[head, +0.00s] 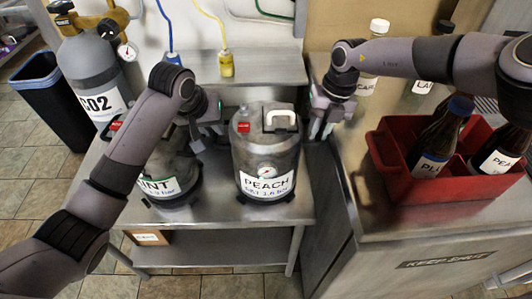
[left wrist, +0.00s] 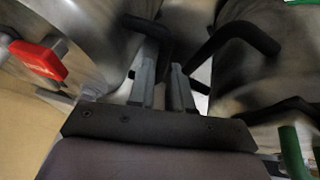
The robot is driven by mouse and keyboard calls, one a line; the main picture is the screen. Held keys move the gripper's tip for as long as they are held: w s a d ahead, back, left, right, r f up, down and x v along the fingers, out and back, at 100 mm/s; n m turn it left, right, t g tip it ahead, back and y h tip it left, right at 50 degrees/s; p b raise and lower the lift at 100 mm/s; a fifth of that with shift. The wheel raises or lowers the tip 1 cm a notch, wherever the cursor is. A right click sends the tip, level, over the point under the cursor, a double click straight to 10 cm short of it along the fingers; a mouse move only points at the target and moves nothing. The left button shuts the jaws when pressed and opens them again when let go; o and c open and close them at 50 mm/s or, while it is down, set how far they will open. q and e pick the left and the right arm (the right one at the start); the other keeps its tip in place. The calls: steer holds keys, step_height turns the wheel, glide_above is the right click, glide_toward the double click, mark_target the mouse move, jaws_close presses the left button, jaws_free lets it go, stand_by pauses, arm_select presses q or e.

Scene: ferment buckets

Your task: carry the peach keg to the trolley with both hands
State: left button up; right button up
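The peach keg (head: 262,158), a steel cylinder with a white PEACH label, a gauge, a red tag and a pale top handle, stands upright on the steel bench. My left gripper (head: 207,136) is by its left side, between it and the mint keg (head: 172,170). My right gripper (head: 320,128) is to its right, apart from it, fingers down with a gap between them. I cannot make out a trolley.
A steel bench (head: 225,213) holds the kegs. A red crate (head: 440,185) with bottles stands on the counter (head: 405,220) to the right. A grey CO2 cylinder (head: 90,70) and a dark bin (head: 55,100) are at left. Tiled floor shows at left.

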arm_select(q)
steer(key=shift+w+f, duration=0.1)
steer(key=shift+f, duration=0.15)
arm_select(e)
steer(key=shift+f, duration=0.2)
arm_select(q)
jaws_close()
arm_select(e)
jaws_close()
stand_by(0.8)
arm_select(q)
steer(key=shift+w+r, duration=0.1)
steer(key=shift+r, duration=0.2)
arm_select(e)
steer(key=shift+w+r, duration=0.15)
steer(key=shift+r, duration=0.05)
